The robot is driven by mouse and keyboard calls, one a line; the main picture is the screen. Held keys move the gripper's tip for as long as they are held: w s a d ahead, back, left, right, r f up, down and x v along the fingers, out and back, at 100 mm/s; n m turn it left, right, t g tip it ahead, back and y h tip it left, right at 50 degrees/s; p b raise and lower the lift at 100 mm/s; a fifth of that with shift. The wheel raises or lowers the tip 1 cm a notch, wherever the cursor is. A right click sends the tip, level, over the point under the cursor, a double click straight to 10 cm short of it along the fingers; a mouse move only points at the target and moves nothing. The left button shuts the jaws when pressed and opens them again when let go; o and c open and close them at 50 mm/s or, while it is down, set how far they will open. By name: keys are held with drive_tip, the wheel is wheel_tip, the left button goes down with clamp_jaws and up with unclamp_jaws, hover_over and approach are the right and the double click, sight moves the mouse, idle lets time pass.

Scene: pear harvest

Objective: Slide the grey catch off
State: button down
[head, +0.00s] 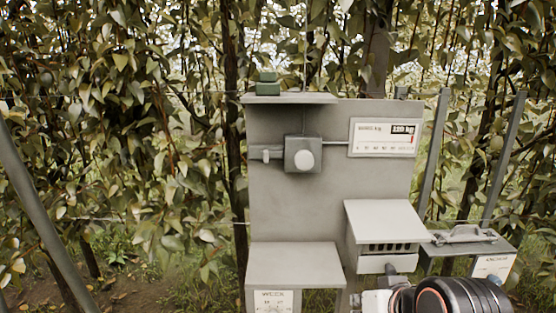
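A small light grey catch (265,154) sits on a thin horizontal bar at the upper left of the grey upright panel (277,210). Which of these parts is the one that slides is not clear. My arm shows at the bottom right, low in front of the panel and well below the catch. Small pale and dark parts at its left end may belong to my gripper, but its fingers cannot be made out. Nothing touches the catch.
A shelf (322,99) with a green block (267,83) tops the panel. A slotted, hooded box (384,218), a lower box (294,257) and a handled case (464,237) stand below. Leafy trees are behind; space before the catch is clear.

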drive_tip(key=w+a+r+m+t+y+p, duration=0.45)
drive_tip(key=w+a+r, duration=0.55)
drive_tip(key=w+r, duration=0.4)
drive_tip(key=w+a+r+m+t+h+p, duration=0.1)
drive_tip(key=w+m+t+p, duration=0.3)
drive_tip(key=w+m, duration=0.6)
drive_tip(key=shift+w+a+r+m+t+h, duration=0.15)
drive_tip(key=shift+w+a+m+t+h, duration=0.4)
drive_tip(key=shift+w, duration=0.65)
drive_tip(key=shift+d, duration=0.2)
